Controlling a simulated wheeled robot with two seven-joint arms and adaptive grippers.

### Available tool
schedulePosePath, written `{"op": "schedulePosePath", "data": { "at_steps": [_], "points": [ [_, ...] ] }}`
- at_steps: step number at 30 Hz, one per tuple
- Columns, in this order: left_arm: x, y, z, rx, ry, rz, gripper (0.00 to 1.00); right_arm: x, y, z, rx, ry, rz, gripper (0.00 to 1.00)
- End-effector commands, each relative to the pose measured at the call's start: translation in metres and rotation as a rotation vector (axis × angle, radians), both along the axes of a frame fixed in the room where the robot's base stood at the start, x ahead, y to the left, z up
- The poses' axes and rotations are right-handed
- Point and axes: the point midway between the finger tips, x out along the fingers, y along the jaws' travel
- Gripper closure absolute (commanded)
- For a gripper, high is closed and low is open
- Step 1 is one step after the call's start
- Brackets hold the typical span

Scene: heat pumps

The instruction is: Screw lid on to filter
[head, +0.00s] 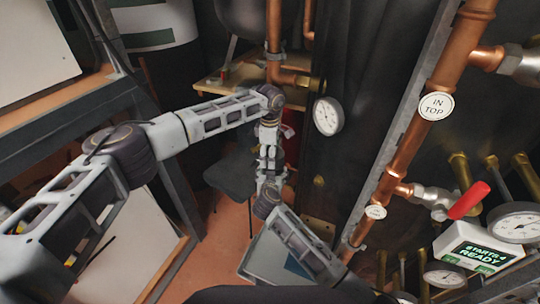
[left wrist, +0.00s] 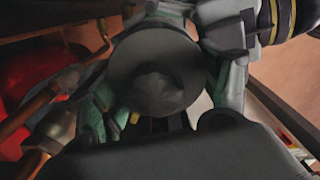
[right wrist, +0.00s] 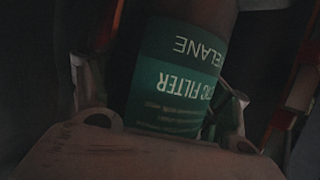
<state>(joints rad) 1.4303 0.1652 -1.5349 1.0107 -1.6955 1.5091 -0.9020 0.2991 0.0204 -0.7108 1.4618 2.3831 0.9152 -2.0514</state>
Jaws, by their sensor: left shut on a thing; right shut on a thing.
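A dark grey round lid (left wrist: 155,65) with a conical middle fills the centre of the left wrist view. My left gripper (left wrist: 167,112) has a finger on each side of it and is shut on it. The filter (right wrist: 172,75), a cylinder with a green label reading "FILTER", shows in the dim right wrist view. My right gripper (right wrist: 165,115) is shut around it. In the head view my left gripper (head: 268,158) hangs just above my right gripper (head: 268,190), close together. The lid and filter are too small or hidden there, so I cannot tell whether they touch.
Copper pipes (head: 405,130) and a dark panel stand close at the right, with a gauge (head: 328,115), a red-handled valve (head: 468,200) and a display (head: 478,248). A wooden shelf (head: 225,78) is behind my grippers. A workbench (head: 75,110) stands at the left.

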Motion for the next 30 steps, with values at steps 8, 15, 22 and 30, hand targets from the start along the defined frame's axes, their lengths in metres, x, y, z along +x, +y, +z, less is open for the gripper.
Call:
{"op": "schedulePosePath", "data": {
  "at_steps": [8, 15, 22, 30],
  "points": [
    [0.0033, -0.0001, 0.0026, -0.001, -0.004, -0.216, 0.53, -0.0002, -0.0009, -0.001, 0.001, 0.002, -0.001, 0.91],
    [0.005, -0.0007, 0.0026, 0.0, -0.004, -0.405, 0.53, -0.0002, -0.0009, -0.001, 0.0, 0.002, -0.002, 0.91],
    [0.0064, -0.0016, 0.0027, 0.001, -0.004, -0.587, 0.53, -0.0002, -0.001, -0.001, -0.001, 0.002, -0.002, 0.91],
    [0.0079, -0.003, 0.0031, 0.001, -0.005, -0.803, 0.53, -0.0002, -0.001, -0.0011, -0.001, 0.002, -0.002, 0.91]
  ]
}}
